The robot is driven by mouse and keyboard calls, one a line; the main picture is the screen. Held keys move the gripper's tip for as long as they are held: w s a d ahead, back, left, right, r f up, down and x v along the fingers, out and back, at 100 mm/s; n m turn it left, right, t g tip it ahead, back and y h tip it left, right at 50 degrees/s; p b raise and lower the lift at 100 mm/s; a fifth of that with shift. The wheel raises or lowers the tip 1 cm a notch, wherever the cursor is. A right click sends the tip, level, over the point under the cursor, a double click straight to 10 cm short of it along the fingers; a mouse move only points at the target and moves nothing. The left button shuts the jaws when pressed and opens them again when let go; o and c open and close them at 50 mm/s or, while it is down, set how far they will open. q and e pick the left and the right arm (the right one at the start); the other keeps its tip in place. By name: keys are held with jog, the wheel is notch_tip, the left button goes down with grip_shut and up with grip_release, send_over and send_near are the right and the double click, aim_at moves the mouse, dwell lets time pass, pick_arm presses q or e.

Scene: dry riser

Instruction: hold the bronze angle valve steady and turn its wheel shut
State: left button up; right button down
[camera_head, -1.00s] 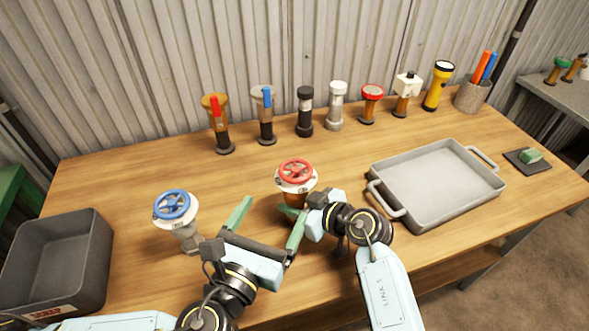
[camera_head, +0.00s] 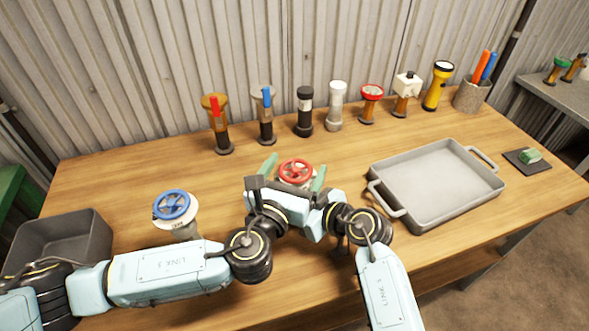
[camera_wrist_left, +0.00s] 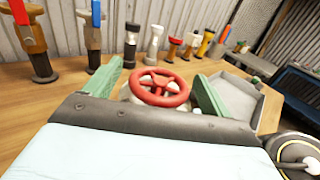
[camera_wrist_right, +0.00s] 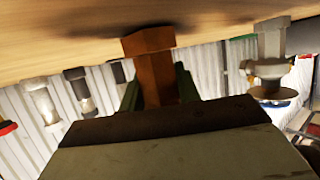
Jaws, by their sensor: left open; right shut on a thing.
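The bronze angle valve with its red wheel (camera_head: 295,171) stands on the table in front of me. The wheel also shows in the left wrist view (camera_wrist_left: 160,88). My left gripper (camera_head: 293,170) is open, with one green finger on each side of the wheel, not closed on it. In the right wrist view my right gripper (camera_wrist_right: 157,82) is shut on the valve's brown-orange body (camera_wrist_right: 152,58), below the wheel. In the head view the body and the right fingers are hidden behind my left gripper.
A valve with a blue wheel (camera_head: 172,206) stands to the left, partly behind my left arm. A dark bin (camera_head: 88,228) is at the far left. A grey tray (camera_head: 408,213) lies to the right. Several valves and torches, including a yellow torch (camera_head: 437,88), line the back.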

pick_arm(q)
jog(key=c, duration=1)
jog(key=shift+o, duration=0.2)
jog(key=shift+a+m+g+h, duration=0.15)
jog(key=shift+m+g+h, duration=1)
jog(key=shift+h, duration=0.65)
jog(key=shift+m+g+h, duration=0.75)
jog(key=shift+m+h, duration=0.4)
jog(key=shift+h, duration=0.05)
jog(key=o, duration=1)
jog(key=shift+c, duration=0.2)
jog(key=v, duration=1.2)
